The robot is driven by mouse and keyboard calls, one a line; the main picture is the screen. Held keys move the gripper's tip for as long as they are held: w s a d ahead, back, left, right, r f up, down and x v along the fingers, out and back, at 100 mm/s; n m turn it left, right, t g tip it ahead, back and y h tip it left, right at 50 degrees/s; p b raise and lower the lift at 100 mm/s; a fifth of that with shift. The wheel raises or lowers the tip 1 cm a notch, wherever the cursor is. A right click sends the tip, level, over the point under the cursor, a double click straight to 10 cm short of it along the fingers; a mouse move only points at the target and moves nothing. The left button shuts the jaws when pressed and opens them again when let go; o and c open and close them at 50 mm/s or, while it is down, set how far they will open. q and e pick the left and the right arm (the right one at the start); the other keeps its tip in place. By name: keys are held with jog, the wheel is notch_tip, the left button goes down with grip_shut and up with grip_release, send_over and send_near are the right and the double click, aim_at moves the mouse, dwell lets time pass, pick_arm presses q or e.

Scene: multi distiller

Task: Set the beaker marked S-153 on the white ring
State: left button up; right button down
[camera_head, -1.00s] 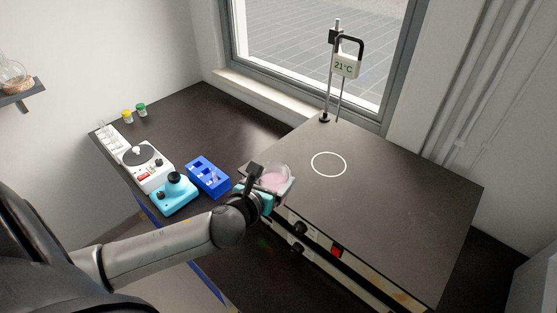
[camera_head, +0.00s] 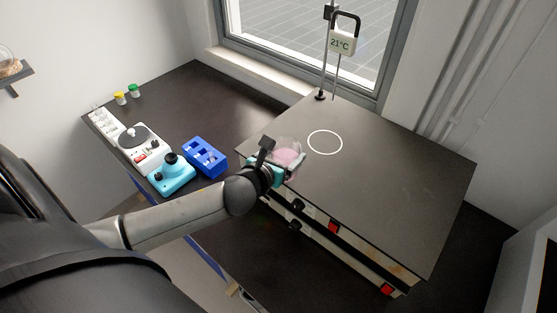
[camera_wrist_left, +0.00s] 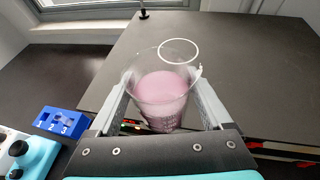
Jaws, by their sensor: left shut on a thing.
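A clear beaker (camera_head: 287,154) with pink liquid is held in my left gripper (camera_head: 280,165). In the left wrist view the beaker (camera_wrist_left: 160,97) stands between the two fingers of the left gripper (camera_wrist_left: 164,105), which are shut on it. Its marking is not readable. The white ring (camera_head: 325,144) is a thin circle on the dark flat top of the hotplate-like unit. The beaker is to the left of the ring, near the left edge of that top. In the wrist view the ring (camera_wrist_left: 179,50) shows just beyond the beaker. My right gripper is not in view.
The dark top (camera_head: 400,200) is clear around the ring. A stand with a 21°C display (camera_head: 343,44) rises at its back corner. A blue rack (camera_head: 205,156), a turquoise device (camera_head: 171,175) and a white device (camera_head: 138,145) sit to the left.

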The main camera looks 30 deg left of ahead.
pick_arm(q)
jog(key=shift+w+d+f+b, duration=0.2)
jog(key=shift+w+b, duration=0.5)
jog(key=shift+w, duration=0.6)
jog(key=shift+w+d+f+b, duration=0.15)
jog(key=shift+w+b, duration=0.55)
jog(key=shift+w, duration=0.55)
jog(key=shift+w+d+f+b, duration=0.1)
jog(key=shift+w+d+b, duration=0.1)
jog(key=shift+w+b, duration=0.8)
jog(key=w, duration=0.2)
jog(key=shift+w+d+p, duration=0.15)
jog(key=shift+w+p, duration=0.2)
jog(key=shift+w, duration=0.05)
jog(key=shift+w+d, duration=0.2)
jog(key=shift+w, duration=1.25)
jog(key=shift+w+d+f+b, duration=0.15)
jog(key=shift+w+b, duration=0.25)
jog(key=shift+w, duration=0.7)
jog(key=shift+w+d+r+b, duration=0.15)
jog(key=shift+w+b, duration=0.25)
jog(key=shift+w, duration=0.75)
jog(key=shift+w+d+f+b, duration=0.15)
jog(key=shift+w+b, duration=0.25)
jog(key=shift+w, duration=0.7)
jog(key=shift+f+b, duration=0.55)
jog(key=shift+f, duration=0.5)
jog(key=o, duration=1.5)
jog(key=shift+s, duration=0.1)
